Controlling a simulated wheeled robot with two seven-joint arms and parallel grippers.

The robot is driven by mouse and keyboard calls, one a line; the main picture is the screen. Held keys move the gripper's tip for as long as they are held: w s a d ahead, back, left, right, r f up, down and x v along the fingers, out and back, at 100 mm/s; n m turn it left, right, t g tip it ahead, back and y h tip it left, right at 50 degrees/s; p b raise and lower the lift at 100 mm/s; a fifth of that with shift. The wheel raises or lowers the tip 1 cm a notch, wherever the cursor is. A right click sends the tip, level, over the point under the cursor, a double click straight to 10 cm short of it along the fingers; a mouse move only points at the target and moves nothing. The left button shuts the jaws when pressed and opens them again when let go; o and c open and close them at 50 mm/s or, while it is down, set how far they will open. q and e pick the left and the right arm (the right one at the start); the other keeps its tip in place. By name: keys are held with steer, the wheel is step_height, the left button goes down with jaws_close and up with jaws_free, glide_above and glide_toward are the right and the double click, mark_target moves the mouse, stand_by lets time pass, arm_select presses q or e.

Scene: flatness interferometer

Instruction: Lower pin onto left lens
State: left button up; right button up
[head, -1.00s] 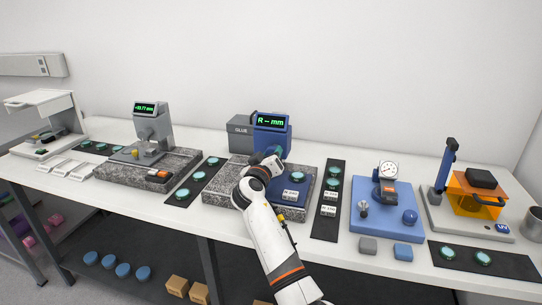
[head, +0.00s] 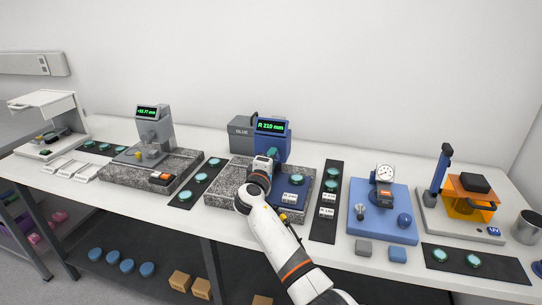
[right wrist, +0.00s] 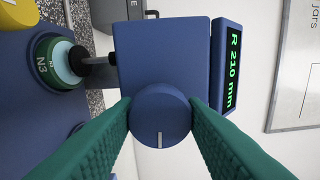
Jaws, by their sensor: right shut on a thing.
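My right gripper (right wrist: 160,108) is shut on a round blue knob (right wrist: 160,122) with a white mark, on the front of the blue gauge (head: 272,135). The gauge's dark pin (right wrist: 98,60) reaches down to the left lens (right wrist: 68,62), a teal disc in a dark green holder marked N3. The pin's foot appears to touch the lens. The display (head: 271,126) reads R 210 mm, also in the right wrist view (right wrist: 231,68). In the head view my right gripper (head: 262,162) covers the knob, the pin and the left lens. My left gripper is out of view.
A second teal lens (head: 296,179) sits right of the gripper on the blue base. The grey GLUE box (head: 241,134) stands behind. Dark mats with lenses (head: 196,184) (head: 331,187) lie on both sides. A blue dial gauge stand (head: 383,210) stands farther right.

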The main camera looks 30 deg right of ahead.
steer(key=shift+n+p, duration=0.9)
steer(key=shift+n, duration=0.8)
steer(key=shift+f, duration=0.1)
steer(key=o, duration=1)
steer(key=b+v, duration=0.2)
steer(key=v, duration=1)
steer(key=shift+s, duration=0.1)
